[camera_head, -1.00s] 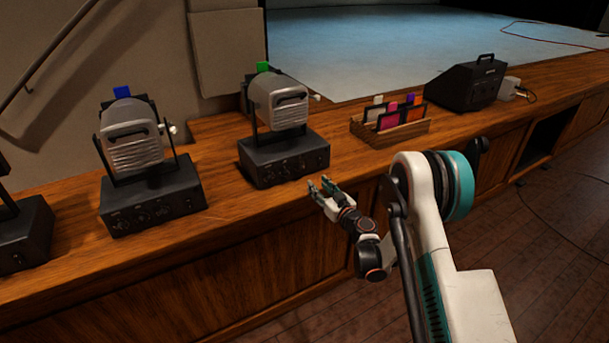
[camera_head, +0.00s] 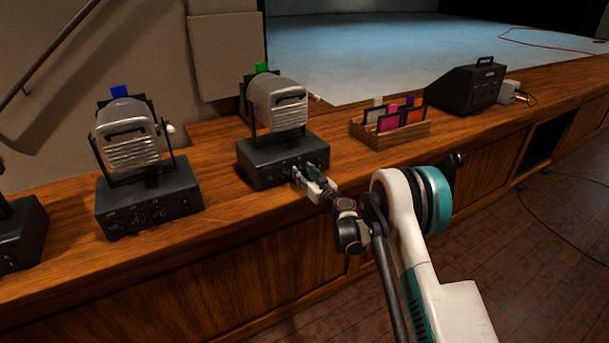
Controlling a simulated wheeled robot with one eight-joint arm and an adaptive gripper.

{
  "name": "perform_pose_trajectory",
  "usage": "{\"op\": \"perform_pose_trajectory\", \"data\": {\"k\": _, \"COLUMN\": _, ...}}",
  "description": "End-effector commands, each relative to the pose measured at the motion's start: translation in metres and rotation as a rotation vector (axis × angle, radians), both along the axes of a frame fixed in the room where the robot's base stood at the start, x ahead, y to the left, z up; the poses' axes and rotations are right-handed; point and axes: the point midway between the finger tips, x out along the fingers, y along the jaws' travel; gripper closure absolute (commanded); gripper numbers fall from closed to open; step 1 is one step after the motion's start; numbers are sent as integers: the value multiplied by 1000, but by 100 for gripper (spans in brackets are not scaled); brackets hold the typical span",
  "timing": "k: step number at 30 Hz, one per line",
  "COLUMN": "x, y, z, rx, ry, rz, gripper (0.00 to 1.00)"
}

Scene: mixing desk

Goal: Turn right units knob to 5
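A black control box (camera_head: 262,168) under a silver lamp (camera_head: 277,101) with a green tag (camera_head: 262,67) stands on the wooden desk, with small dark knobs along its front face. My gripper (camera_head: 302,170) is at the right part of that front face, pointing into it. Its two fingers show a small gap between them. The fingers hide the knob at the tips, so I cannot tell whether they touch or grip it. The dial numbers are too small to read.
A second lamp box (camera_head: 150,208) with a blue tag stands to the left, and part of another at the far left edge. A wooden rack (camera_head: 395,134) of coloured cards and a black wedge-shaped case (camera_head: 472,88) stand to the right. The desk front edge lies below my gripper.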

Motion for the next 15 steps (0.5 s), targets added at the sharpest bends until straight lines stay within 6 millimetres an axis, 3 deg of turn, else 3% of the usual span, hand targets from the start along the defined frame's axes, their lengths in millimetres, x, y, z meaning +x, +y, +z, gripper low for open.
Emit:
{"op": "perform_pose_trajectory", "data": {"k": 1, "x": 0, "y": 0, "z": 0, "rx": 0, "ry": 0, "rz": 0, "gripper": 75}}
{"op": "perform_pose_trajectory", "data": {"k": 4, "x": 0, "y": 0, "z": 0, "rx": 0, "ry": 0, "rz": 0, "gripper": 98}}
{"op": "perform_pose_trajectory", "data": {"k": 5, "x": 0, "y": 0, "z": 0, "rx": 0, "ry": 0, "rz": 0, "gripper": 100}}
{"op": "perform_pose_trajectory", "data": {"k": 15, "x": 0, "y": 0, "z": 0, "rx": 17, "ry": 11, "rz": 0, "gripper": 100}}
